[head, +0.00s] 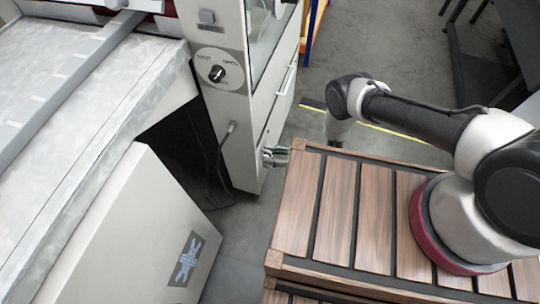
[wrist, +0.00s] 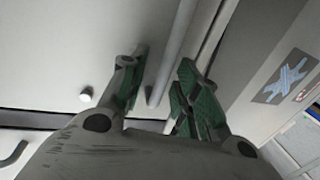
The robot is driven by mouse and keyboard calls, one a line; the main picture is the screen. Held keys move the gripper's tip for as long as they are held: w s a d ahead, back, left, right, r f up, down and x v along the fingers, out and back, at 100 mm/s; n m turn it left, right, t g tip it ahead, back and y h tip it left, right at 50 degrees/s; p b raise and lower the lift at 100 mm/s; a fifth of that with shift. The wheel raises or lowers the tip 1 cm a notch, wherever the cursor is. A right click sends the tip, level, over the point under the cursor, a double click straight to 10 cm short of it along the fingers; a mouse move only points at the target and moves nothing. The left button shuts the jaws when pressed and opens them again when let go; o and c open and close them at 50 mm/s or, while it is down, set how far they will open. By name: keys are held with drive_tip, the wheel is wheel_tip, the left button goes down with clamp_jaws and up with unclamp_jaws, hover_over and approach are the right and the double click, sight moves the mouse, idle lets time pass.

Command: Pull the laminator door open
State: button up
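The laminator (head: 228,130) is the tall pale cabinet with a dial in the head view. Its pale door (wrist: 90,45) fills the upper left of the wrist view and looks shut. A grey bar handle (wrist: 172,50) runs along the door near its right edge. My gripper (wrist: 162,64) is open, with green-padded fingers on either side of the handle's lower end in the picture. I cannot tell whether the fingers reach around the bar or touch it. In the head view my gripper (head: 275,156) is small, beside the cabinet's lower right side.
A slatted wooden surface (head: 340,210) is close to the gripper and hides part of my arm. A pale panel with a blue sign (head: 188,260) stands at the lower left. A cable (head: 222,160) hangs on the cabinet front. Grey floor (head: 390,50) is open behind.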

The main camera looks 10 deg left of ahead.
clamp_jaws()
